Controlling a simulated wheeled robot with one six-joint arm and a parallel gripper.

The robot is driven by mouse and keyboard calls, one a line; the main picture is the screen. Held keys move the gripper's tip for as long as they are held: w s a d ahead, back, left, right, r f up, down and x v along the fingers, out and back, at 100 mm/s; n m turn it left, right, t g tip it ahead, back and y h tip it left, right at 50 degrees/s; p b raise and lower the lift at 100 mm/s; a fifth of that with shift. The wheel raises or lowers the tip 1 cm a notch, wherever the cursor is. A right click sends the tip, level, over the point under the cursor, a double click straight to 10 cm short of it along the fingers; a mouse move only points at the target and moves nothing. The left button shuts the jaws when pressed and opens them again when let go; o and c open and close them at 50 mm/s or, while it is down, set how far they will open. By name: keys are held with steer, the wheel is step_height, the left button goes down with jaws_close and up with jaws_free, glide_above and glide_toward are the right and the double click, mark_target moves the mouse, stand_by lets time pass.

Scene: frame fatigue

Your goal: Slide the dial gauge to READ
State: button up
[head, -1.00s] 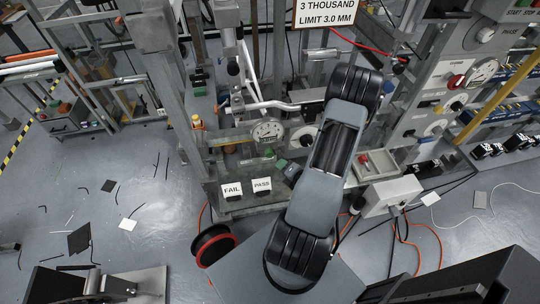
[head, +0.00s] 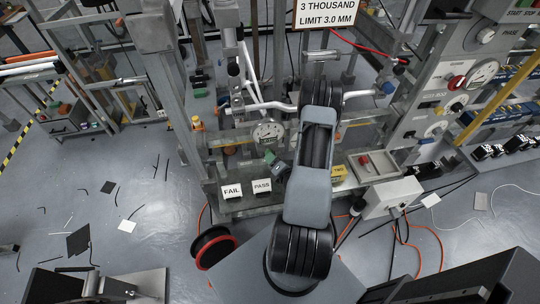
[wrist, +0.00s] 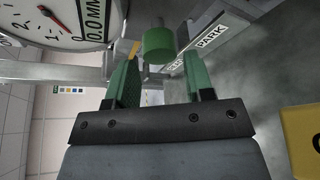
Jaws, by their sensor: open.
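The dial gauge (head: 268,132) is a round white dial on the frame, left of my arm in the head view. In the wrist view its face (wrist: 52,22) fills the upper left, with a red needle and a "0.0 MM" readout. A green cylindrical knob (wrist: 158,44) is ahead of my gripper (wrist: 161,70), between the lines of its two green fingers. The fingers are apart and no contact with the knob shows. A "PARK" label (wrist: 212,36) is right of the knob.
FAIL (head: 231,190) and PASS (head: 262,186) cards stand on the ledge below the dial. A white bent bar (head: 265,106) runs above it. A grey tray (head: 366,166) with a red-handled item is right of my arm. A cable reel (head: 214,248) is on the floor.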

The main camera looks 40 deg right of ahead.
steer(key=shift+x, duration=1.65)
jaws_close()
